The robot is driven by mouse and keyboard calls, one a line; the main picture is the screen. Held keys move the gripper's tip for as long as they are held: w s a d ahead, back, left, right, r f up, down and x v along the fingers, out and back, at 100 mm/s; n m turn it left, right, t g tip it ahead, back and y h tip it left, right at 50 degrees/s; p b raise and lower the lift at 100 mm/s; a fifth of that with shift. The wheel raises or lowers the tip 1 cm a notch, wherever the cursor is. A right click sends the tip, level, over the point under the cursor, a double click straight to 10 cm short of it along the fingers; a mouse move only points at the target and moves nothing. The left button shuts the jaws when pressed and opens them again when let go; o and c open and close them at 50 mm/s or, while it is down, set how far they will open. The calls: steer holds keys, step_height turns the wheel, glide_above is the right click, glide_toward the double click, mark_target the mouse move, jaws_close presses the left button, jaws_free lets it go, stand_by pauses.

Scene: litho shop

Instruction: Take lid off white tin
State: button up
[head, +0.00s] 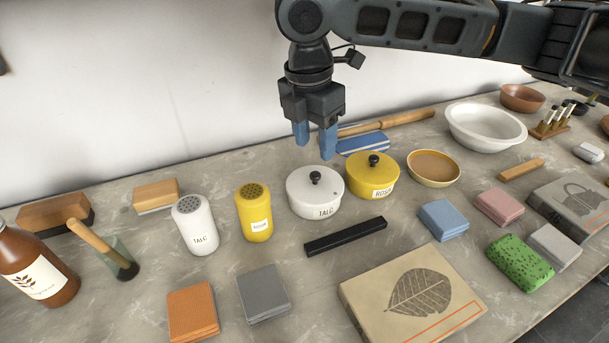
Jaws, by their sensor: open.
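The white tin (316,204) is labelled TALC and stands upright near the middle of the bench. Its white lid (301,182) with a round black knob (315,177) sits on top. My gripper (315,143) has two blue fingers spread apart, pointing down. It hangs above and behind the white tin's lid, empty and, as far as I can tell, not touching it.
A yellow tin (371,178) with a black knob stands close at the right. White (196,226) and yellow (254,214) shakers stand at the left. A black bar (345,236) lies in front. A blue-striped block (362,143) and wooden-handled roller (400,120) lie behind.

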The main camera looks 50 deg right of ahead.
mark_target(315, 174)
steer(key=shift+d+f, duration=0.15)
steer(key=shift+f, duration=1.65)
steer(key=shift+d+f, duration=0.1)
steer(key=shift+f, duration=1.65)
steer(key=shift+c, duration=0.5)
jaws_close()
